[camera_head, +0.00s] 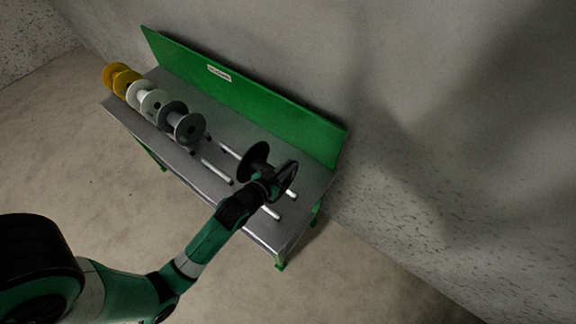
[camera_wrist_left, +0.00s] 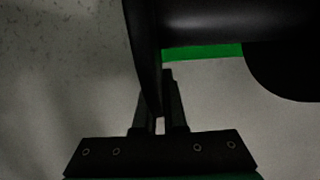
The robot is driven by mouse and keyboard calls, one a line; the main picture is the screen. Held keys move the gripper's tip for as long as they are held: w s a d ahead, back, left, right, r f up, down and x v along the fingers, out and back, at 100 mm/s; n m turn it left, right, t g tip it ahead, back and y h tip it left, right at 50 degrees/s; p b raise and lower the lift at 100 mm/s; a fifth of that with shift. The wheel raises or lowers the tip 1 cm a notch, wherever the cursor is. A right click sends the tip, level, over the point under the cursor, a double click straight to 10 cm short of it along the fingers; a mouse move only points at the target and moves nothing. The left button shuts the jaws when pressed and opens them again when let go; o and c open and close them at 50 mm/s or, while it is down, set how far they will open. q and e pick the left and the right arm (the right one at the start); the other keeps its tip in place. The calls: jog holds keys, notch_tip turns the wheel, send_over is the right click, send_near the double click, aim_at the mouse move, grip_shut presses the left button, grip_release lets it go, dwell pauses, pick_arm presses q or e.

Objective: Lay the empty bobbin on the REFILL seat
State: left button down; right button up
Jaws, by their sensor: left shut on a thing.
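The empty bobbin (camera_head: 253,156) is black, with two round flanges and a bare barrel. My left gripper (camera_head: 271,183) is shut on the rim of one flange and holds the bobbin over the right part of the bench. In the left wrist view the jaws (camera_wrist_left: 160,112) pinch the thin flange (camera_wrist_left: 143,45); the barrel (camera_wrist_left: 235,20) and other flange (camera_wrist_left: 288,72) extend to the right. Pale rods (camera_head: 214,168) lie on the bench to the left of the bobbin, and another rod (camera_head: 270,212) shows below it. I cannot read any REFILL marking. My right gripper is not in view.
Yellow (camera_head: 126,80), white (camera_head: 153,103) and grey (camera_head: 187,129) spools stand in a row on the left of the metal bench (camera_head: 313,190). A green back panel (camera_head: 270,108) with a small white label (camera_head: 219,72) runs along the far edge, near a wall.

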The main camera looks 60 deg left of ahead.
aim_at(288, 187)
pick_arm(q)
jog(key=shift+r, duration=0.15)
dwell(0.3)
jog(key=shift+f+b, duration=3.4)
jog(key=shift+f, duration=1.1)
jog(key=shift+f+b, duration=0.45)
jog(key=shift+f, duration=0.2)
jog(key=c, duration=0.9)
grip_release()
